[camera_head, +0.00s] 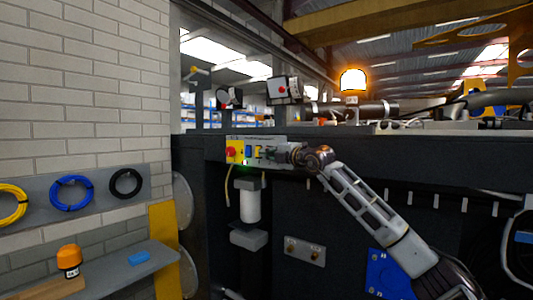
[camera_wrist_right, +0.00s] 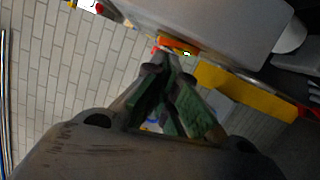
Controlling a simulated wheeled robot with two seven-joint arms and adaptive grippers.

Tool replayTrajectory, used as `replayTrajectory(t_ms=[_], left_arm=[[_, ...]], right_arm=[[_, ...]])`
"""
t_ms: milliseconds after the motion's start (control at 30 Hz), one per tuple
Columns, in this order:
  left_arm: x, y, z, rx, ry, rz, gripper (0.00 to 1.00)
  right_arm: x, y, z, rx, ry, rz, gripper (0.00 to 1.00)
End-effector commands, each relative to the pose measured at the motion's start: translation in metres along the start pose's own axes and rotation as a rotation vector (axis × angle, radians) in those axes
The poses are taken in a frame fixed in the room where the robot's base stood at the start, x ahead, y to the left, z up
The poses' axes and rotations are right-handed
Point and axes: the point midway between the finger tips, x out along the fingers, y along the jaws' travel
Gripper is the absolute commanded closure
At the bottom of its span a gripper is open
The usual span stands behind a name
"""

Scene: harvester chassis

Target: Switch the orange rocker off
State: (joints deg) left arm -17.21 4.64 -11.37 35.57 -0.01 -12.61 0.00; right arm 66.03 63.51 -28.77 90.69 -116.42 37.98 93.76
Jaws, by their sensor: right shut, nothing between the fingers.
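A control panel (camera_head: 275,141) sits on the front of the dark chassis in the head view. At its left is a red button (camera_head: 232,151) on a yellow plate, with a blue switch (camera_head: 249,153) beside it and a small green light below. My right gripper (camera_head: 264,153) is at the panel, just right of the blue switch, shut and empty. In the right wrist view its fingertips (camera_wrist_right: 163,63) meet close below an orange piece (camera_wrist_right: 178,43), possibly the orange rocker. I cannot tell whether they touch or how the rocker is set. In the head view the gripper hides part of the panel. My left gripper is out of view.
Below the panel hangs a white cylinder (camera_head: 250,200) with a cable. A brick wall (camera_head: 80,90) at left carries yellow, blue and black cable coils. A shelf (camera_head: 150,262) holds an orange beacon (camera_head: 69,259). A lit amber beacon (camera_head: 352,81) stands on top.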

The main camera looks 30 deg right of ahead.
Motion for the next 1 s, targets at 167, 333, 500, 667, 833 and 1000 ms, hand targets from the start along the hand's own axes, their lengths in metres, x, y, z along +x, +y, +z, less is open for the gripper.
replayTrajectory(t_ms=[167, 333, 500, 667, 833, 1000], left_arm=[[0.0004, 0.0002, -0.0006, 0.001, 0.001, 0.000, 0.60], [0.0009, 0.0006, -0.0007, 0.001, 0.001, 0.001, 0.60], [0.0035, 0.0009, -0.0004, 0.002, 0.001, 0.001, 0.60], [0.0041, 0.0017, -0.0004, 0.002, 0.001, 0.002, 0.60], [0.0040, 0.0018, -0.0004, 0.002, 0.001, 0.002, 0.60], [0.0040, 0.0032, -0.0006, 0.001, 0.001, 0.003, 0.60]], right_arm=[[-0.0001, -0.0003, 0.0001, 0.000, 0.000, 0.000, 1.00], [0.0001, -0.0001, 0.0007, 0.007, -0.001, -0.002, 1.00], [0.0014, 0.0021, 0.0042, 0.052, 0.000, -0.011, 1.00], [0.0017, 0.0027, 0.0075, 0.080, -0.002, -0.020, 1.00], [0.0017, 0.0025, 0.0077, 0.079, -0.002, -0.021, 1.00], [0.0014, 0.0024, 0.0091, 0.079, -0.002, -0.021, 1.00]])
